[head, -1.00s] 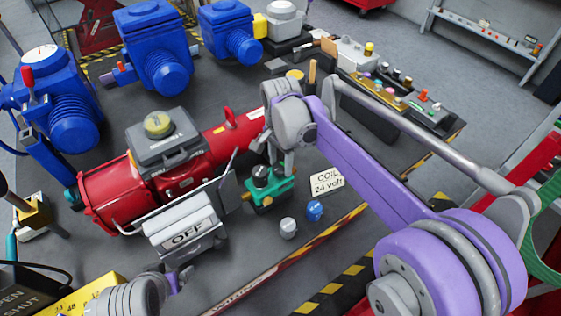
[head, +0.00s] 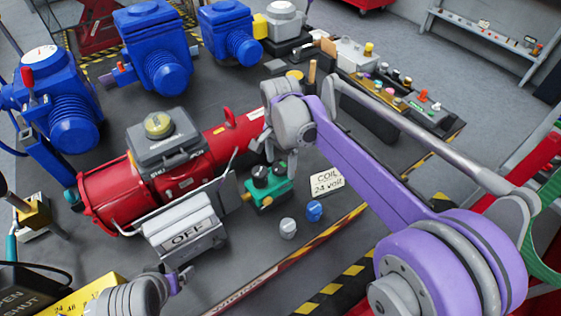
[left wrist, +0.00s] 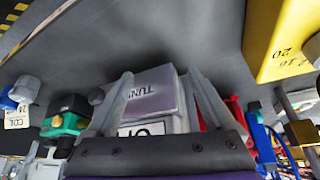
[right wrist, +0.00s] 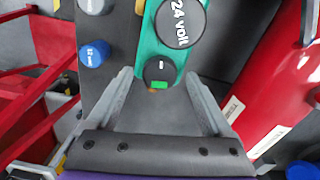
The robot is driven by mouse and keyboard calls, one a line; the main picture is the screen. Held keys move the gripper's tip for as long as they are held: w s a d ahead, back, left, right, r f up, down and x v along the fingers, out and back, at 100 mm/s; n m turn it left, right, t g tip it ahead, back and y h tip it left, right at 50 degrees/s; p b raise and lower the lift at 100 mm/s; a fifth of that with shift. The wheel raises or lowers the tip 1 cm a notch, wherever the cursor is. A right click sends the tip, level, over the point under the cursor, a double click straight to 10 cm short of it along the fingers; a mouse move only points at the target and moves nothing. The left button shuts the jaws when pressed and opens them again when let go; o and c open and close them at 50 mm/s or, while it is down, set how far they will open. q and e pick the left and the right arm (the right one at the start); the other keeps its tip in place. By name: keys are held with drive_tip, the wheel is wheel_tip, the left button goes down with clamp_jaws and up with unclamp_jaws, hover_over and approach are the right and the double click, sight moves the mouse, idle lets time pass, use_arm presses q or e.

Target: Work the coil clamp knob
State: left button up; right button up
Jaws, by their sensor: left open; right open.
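The green coil block (head: 266,196) stands on the dark bench, beside a white card reading COIL 24 volt (head: 327,182). In the right wrist view it carries a large black round cap marked 24 volt (right wrist: 180,22) and a smaller black knob (right wrist: 160,71) with a green mark. The small knob lies ahead of and between the fingertips of my right gripper (right wrist: 160,80), which is open and empty. Contact cannot be told. My left gripper (left wrist: 162,82) is open, facing the grey box with the OFF plate (left wrist: 150,95); I cannot tell whether it touches.
A red cylindrical actuator (head: 112,195) lies left of the coil block. A silver knob (head: 288,228) and a blue knob (head: 314,210) stand just in front. Blue actuators (head: 158,50) stand behind. A yellow box (head: 92,296) is near the left arm.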

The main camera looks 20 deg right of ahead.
sight(281, 166)
wheel_tip(281, 166, up, 11)
drive_tip(key=shift+f+p, duration=0.15)
drive_tip(key=shift+p, duration=0.2)
idle(0.4)
drive_tip(key=s+d+f+n+t, duration=0.2)
drive_tip(key=s+f+n, duration=0.4)
drive_tip(key=s, duration=0.4)
drive_tip(key=s+d+f+n+t, duration=0.2)
drive_tip(key=s+f+n, duration=0.4)
drive_tip(key=s+f, duration=0.3)
drive_tip(key=shift+s+d+f+t, duration=0.2)
drive_tip(key=shift+s+d+t, duration=0.05)
drive_tip(key=shift+s+t, duration=0.5)
drive_tip(key=shift+w, duration=0.1)
